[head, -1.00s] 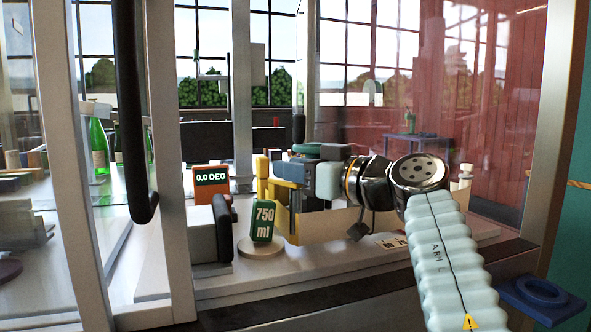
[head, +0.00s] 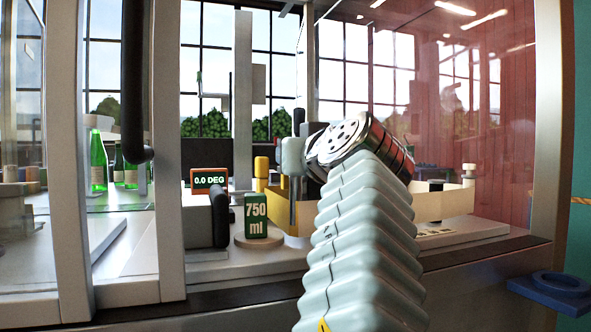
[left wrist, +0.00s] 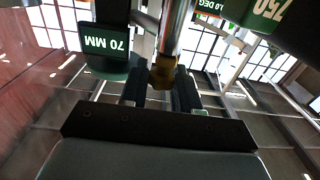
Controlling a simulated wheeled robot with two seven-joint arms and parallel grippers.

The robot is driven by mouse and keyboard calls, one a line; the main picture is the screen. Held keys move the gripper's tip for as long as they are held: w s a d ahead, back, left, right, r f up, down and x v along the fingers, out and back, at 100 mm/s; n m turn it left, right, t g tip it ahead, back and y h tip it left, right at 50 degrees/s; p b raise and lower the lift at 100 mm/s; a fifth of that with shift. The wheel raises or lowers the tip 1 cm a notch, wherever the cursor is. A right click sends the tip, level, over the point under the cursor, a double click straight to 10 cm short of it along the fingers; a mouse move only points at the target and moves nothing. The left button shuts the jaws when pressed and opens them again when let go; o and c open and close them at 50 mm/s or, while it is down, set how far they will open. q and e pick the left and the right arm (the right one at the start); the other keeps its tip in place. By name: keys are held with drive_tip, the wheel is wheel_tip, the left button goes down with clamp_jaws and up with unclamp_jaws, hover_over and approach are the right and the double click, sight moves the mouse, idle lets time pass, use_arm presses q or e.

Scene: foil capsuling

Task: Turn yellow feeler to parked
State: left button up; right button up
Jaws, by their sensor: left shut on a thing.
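In the left wrist view, my left gripper (left wrist: 160,97) is shut on a dull yellow piece, which I take as the yellow feeler (left wrist: 162,72). It sits at the end of a shiny metal rod (left wrist: 175,28). In the head view my left arm rises from the bottom right and hides most of the grip area; I cannot make out the fingertips or the held piece there. A small yellow block (head: 262,167) shows left of my wrist. The display (head: 209,180) reads 0.0 DEG. My right gripper is in neither view.
A green 750 ml block (head: 256,215) stands on a round base near the front. A green 70 MM sign (left wrist: 106,64) is close to my left gripper. A frame post (head: 165,150) with a black bar stands at left. Green bottles (head: 98,160) are further left.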

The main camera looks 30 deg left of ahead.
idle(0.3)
use_arm(q)
drive_tip(key=o, duration=0.9)
drive_tip(key=shift+o, duration=0.2)
drive_tip(key=b+v, duration=0.3)
drive_tip(key=v, duration=1)
drive_tip(key=shift+s+d, duration=0.2)
drive_tip(key=shift+s, duration=0.15)
